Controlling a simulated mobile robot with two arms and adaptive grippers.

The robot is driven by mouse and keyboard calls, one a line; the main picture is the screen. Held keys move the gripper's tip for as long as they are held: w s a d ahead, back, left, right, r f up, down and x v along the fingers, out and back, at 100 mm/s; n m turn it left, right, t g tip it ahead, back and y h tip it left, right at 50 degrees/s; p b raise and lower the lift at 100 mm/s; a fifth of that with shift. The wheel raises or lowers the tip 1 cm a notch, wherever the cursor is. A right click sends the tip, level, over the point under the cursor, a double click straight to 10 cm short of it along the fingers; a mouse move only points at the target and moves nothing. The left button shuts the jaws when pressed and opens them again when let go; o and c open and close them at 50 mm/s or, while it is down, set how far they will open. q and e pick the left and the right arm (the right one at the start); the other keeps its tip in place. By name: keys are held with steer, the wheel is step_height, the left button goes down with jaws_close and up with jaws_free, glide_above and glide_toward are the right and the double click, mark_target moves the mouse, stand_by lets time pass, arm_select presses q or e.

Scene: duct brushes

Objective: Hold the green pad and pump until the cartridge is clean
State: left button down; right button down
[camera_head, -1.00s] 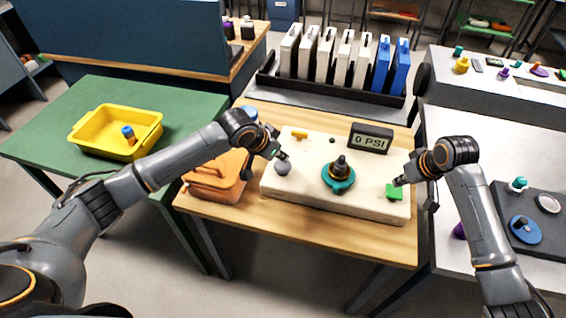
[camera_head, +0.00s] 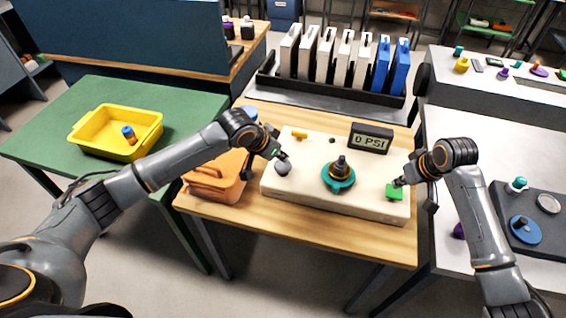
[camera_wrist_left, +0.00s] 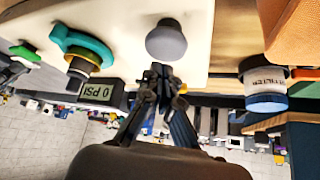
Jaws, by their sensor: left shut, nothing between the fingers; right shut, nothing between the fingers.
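The green pad (camera_head: 394,191) sits at the right end of the cream board (camera_head: 300,200) on the wooden table. My right gripper (camera_head: 398,182) is shut and empty, with its tips at the pad; I cannot tell whether they press it. A grey knob (camera_head: 282,168) is at the board's left. My left gripper (camera_head: 283,157) is shut and empty at the knob; in the left wrist view its tips (camera_wrist_left: 160,72) are close to the knob (camera_wrist_left: 166,40). A dark cartridge-like part stands in a teal ring (camera_head: 338,182) mid-board. The display (camera_head: 370,139) reads 0 PSI.
A yellow bin (camera_head: 92,137) holding a small blue-topped cylinder (camera_head: 129,134) is on the green table. A rack of white and blue panels (camera_head: 345,60) is behind. A yellow piece (camera_head: 300,134) lies on the board.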

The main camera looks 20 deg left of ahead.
mark_target(283, 164)
steer(key=shift+f, duration=0.15)
stand_by(0.3)
steer(key=shift+f, duration=1.1)
arm_select(q)
steer(key=shift+f, duration=1.55)
steer(key=shift+r, duration=1.15)
steer(key=shift+f, duration=0.1)
